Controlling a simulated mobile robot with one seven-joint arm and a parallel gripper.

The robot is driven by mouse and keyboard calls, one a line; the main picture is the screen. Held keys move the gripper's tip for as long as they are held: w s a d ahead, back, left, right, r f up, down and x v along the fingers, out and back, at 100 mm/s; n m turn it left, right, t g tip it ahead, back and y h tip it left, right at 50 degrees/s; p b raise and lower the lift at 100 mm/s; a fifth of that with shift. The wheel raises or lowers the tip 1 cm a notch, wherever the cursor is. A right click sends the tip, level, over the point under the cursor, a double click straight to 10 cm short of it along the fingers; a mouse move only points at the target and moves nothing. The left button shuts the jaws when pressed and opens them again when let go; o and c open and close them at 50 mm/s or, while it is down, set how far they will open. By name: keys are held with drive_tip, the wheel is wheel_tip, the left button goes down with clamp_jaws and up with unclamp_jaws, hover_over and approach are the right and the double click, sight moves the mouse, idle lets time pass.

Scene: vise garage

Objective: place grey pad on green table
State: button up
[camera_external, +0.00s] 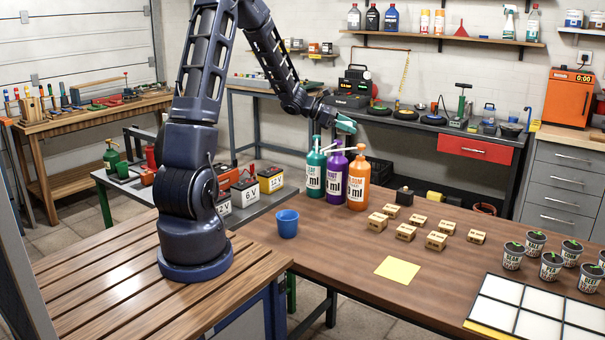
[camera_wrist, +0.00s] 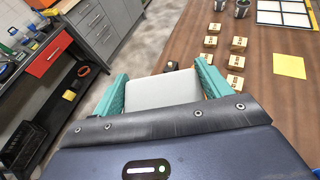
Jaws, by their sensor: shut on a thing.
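My gripper (camera_external: 345,124) has teal fingers and is raised in the middle of the external view, by the tops of the pump bottles. In the wrist view my gripper (camera_wrist: 163,88) is shut on a light grey pad (camera_wrist: 162,92), which lies flat between the fingers. The pad cannot be made out in the external view. No tabletop is plainly green.
Three pump bottles, green (camera_external: 315,170), purple (camera_external: 336,172) and orange (camera_external: 358,180), stand at the brown table's back edge. A blue cup (camera_external: 287,223), several small boxes (camera_external: 406,232), a yellow sheet (camera_external: 397,270) and pots are there too. Batteries (camera_external: 270,180) crowd the grey-topped table's right end.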

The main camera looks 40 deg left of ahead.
drive_tip(key=s+a+n+t+y, duration=0.25)
drive_tip(key=a+n+t, duration=0.2)
drive_tip(key=a, duration=3.15)
drive_tip(key=s+a+n+y, duration=0.1)
drive_tip(key=s+a, duration=0.2)
drive_tip(key=a, duration=0.3)
drive_tip(key=s+a+n+y, duration=0.1)
drive_tip(key=s+a+y, duration=0.15)
drive_tip(key=a, duration=0.45)
drive_tip(key=s+a+n+t+y, duration=0.2)
drive_tip(key=s+a+n+y, duration=0.1)
drive_tip(key=s+a, duration=1.55)
drive_tip(key=s+a+n+y, duration=0.1)
drive_tip(key=s+a, duration=0.3)
drive_tip(key=s, duration=0.3)
drive_tip(key=s+a+f+n+y, duration=0.1)
drive_tip(key=s+a, duration=0.2)
drive_tip(key=s, duration=0.4)
drive_tip(key=s+a+n+y, duration=0.1)
drive_tip(key=s+a, duration=0.3)
drive_tip(key=s, duration=0.3)
wheel_tip(320, 180, down, 29)
drive_tip(key=shift+t, duration=0.45)
drive_tip(key=w, duration=1.7)
drive_tip(key=shift+d+f, duration=0.2)
drive_tip(key=shift+w+f, duration=0.25)
drive_tip(key=shift+f, duration=0.65)
drive_tip(key=shift+w+f, duration=0.25)
drive_tip(key=shift+f, duration=0.6)
